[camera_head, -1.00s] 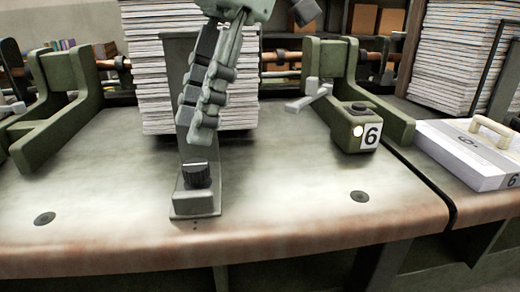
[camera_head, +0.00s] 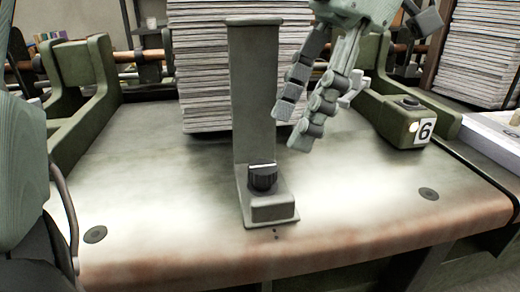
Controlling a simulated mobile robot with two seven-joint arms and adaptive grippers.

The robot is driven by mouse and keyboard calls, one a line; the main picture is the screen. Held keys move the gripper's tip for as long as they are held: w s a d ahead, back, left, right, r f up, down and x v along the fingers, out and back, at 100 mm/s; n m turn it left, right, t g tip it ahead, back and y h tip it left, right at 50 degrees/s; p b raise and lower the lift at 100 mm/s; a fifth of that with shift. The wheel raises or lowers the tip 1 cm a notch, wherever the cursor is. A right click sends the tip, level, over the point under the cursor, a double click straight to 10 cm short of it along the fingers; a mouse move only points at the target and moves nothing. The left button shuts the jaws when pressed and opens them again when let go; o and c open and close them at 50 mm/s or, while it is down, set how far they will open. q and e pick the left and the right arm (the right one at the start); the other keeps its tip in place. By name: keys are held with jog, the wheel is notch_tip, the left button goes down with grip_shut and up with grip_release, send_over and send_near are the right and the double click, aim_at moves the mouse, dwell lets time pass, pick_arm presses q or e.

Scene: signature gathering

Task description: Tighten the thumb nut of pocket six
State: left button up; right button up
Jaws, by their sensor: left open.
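The thumb nut (camera_head: 262,180) is a black ribbed knob with a pale line across its top. It sits on the foot of the grey upright bracket (camera_head: 253,95), which stands on the worn metal table (camera_head: 350,200). My left gripper (camera_head: 290,128) is open and empty, its fingers pointing down, above and to the right of the nut and apart from it in the picture. My right gripper is not in view.
A tall stack of paper (camera_head: 203,70) stands behind the bracket. A green side frame (camera_head: 85,95) stands at the left, and a white pad (camera_head: 490,135) lies at the right edge. The table front is clear around the bracket foot.

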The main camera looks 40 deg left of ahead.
aim_at(265, 166)
pick_arm(q)
jog(key=x, duration=0.4)
jog(key=shift+s+a+f, duration=0.1)
jog(key=shift+s+a, duration=0.15)
jog(key=shift+a, duration=0.15)
jog(key=shift+x, duration=0.75)
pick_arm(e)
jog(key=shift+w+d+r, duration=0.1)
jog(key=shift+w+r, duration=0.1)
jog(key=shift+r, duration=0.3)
pick_arm(q)
jog(key=shift+c, duration=0.5)
jog(key=c, duration=1.1)
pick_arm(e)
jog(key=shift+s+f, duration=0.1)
